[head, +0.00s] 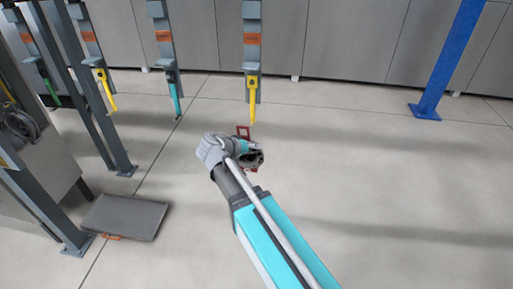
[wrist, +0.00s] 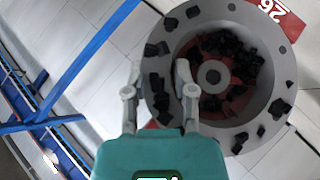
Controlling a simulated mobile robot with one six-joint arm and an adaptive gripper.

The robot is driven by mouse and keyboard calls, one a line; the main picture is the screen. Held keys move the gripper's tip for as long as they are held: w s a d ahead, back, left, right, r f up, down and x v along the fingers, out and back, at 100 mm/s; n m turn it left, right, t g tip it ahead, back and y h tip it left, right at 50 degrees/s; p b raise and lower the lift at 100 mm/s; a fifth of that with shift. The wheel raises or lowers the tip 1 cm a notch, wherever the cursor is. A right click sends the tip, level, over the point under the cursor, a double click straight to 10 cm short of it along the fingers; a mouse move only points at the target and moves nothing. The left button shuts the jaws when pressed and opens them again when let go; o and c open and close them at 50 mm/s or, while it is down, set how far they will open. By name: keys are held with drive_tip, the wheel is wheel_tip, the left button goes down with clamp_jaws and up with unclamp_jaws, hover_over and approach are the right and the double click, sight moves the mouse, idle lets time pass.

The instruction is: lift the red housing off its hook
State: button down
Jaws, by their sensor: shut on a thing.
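The housing is round and grey with a red inside, dark lumps and a red tab marked 26. It fills the right of the wrist view (wrist: 212,75). My gripper (wrist: 157,85) is shut on its near rim, one finger on each side. In the head view my gripper (head: 250,155) hides most of the housing, and a red part (head: 243,131) shows above it. A yellow hook (head: 252,95) hangs from a grey hanger just above that red part. I cannot tell whether the hook and the housing touch.
More hangers with teal (head: 174,95) and yellow (head: 105,88) hooks hang to the left. Grey posts and a dark flat slab (head: 125,216) stand and lie at the left. A blue post (head: 445,60) is at the back right. The floor on the right is clear.

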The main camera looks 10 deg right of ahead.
drive_tip(key=shift+s+a, duration=0.2)
drive_tip(key=shift+s, duration=0.45)
drive_tip(key=shift+s+a, duration=0.25)
drive_tip(key=shift+s, duration=0.4)
drive_tip(key=shift+s+a, duration=0.2)
drive_tip(key=shift+s, duration=0.45)
drive_tip(key=shift+s, duration=0.1)
drive_tip(key=s+a, duration=0.2)
drive_tip(key=s, duration=0.4)
drive_tip(key=shift+s, duration=0.3)
drive_tip(key=shift+a, duration=0.1)
idle(0.4)
